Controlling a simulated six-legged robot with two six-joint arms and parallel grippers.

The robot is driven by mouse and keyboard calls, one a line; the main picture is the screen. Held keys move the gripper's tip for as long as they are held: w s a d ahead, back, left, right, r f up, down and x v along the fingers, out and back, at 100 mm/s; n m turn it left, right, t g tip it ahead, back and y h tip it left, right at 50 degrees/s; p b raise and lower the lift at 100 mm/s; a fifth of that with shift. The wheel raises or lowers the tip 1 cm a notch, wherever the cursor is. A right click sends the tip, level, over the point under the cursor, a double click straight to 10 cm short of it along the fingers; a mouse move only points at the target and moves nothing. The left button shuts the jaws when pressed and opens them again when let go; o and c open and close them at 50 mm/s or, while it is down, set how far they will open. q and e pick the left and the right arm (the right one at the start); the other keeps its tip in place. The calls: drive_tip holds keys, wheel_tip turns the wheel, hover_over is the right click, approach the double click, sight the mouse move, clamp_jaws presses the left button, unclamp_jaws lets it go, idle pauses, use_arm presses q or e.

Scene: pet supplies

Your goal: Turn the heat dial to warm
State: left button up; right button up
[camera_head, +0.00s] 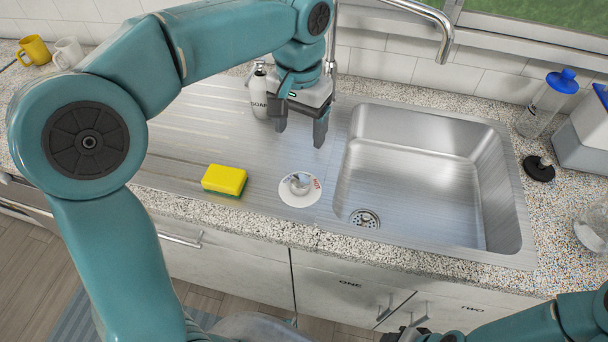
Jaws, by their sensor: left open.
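The heat dial (300,188) is a round white disc with a metallic knob at its middle and small reddish marks at its right side. It lies on the steel drainboard between the yellow sponge and the sink basin. The marks are too small to read, so I cannot tell its setting. My left gripper (299,131) is open and empty, fingers pointing down, above and behind the dial and apart from it. My right arm comes in at the lower right; its gripper (408,335) is mostly cut off by the bottom edge.
A yellow sponge (225,180) lies left of the dial. A soap bottle (259,97) stands right beside my left gripper. The sink basin (420,190) is empty, under a tall faucet (440,30). A clear blue-capped bottle (540,108) and a black stopper (538,168) are at right.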

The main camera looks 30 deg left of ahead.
sight(300, 180)
use_arm(q)
wheel_tip(300, 180, down, 16)
drive_tip(key=shift+s+r+b, duration=0.1)
drive_tip(key=shift+s+b, duration=0.05)
drive_tip(key=shift+b, duration=0.15)
drive_tip(key=c, duration=1.1)
